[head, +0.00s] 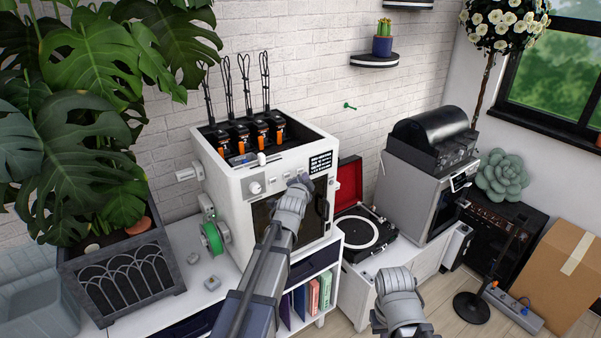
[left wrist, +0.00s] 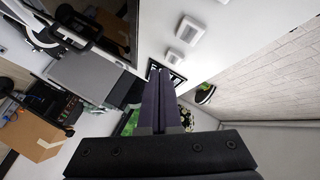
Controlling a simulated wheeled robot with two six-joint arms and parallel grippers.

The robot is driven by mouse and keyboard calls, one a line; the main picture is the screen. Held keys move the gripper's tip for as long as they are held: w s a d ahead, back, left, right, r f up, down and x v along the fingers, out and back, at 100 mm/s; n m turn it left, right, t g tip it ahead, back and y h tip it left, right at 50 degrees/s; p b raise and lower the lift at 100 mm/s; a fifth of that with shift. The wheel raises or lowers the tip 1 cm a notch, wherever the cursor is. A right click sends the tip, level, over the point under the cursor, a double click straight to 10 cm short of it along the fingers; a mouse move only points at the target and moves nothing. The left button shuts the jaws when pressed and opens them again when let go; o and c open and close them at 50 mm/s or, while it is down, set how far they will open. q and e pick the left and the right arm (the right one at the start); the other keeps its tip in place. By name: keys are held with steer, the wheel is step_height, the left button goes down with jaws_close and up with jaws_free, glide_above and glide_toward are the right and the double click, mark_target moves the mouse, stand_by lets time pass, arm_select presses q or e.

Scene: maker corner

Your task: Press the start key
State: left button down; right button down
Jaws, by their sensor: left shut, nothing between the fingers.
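The white printer-like machine (head: 232,207) stands on the white cabinet. Its sloped front panel has a round knob (head: 255,187), pale square keys (head: 270,181) and a dark display (head: 320,163). In the left wrist view two square keys show, one at the top (left wrist: 190,28) and one below it (left wrist: 180,60). No label is readable, so I cannot tell which is the start key. My left gripper (head: 304,180) is at the panel, near the display; its shut, empty fingers (left wrist: 161,72) show in the left wrist view. Contact cannot be told. My right forearm shows, but its gripper does not.
A record player (head: 362,235) with a red lid stands right of the machine, and a grey appliance (head: 416,195) beyond it. A green filament spool (head: 214,238) hangs on the machine's left side. A large plant (head: 85,75) crowds the left. A cardboard box (head: 560,270) stands at right.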

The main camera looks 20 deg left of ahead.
arm_select(q)
steer(key=shift+s+d, duration=0.8)
steer(key=shift+d, duration=0.2)
steer(key=shift+s+d, duration=0.75)
steer(key=shift+d, duration=0.2)
steer(key=s+d+f+n+g+b, duration=0.25)
steer(key=s+d+f+g, duration=0.55)
steer(key=s+f, duration=0.45)
steer(key=s+d+f+n+g, duration=0.1)
steer(key=s+d+f+g, duration=0.1)
steer(key=s, duration=0.5)
steer(key=s+d+f+n+g, duration=0.1)
steer(key=s+d+f+g, duration=0.2)
steer(key=s, duration=0.4)
steer(key=s+d+f+n+g, duration=0.1)
steer(key=s+d+f+g, duration=0.1)
steer(key=s, duration=0.5)
steer(key=shift+s+d+f+n+g+h+b, duration=0.3)
steer(key=shift+d+f+n+h+b, duration=0.05)
steer(key=shift+d+f+h+b, duration=0.1)
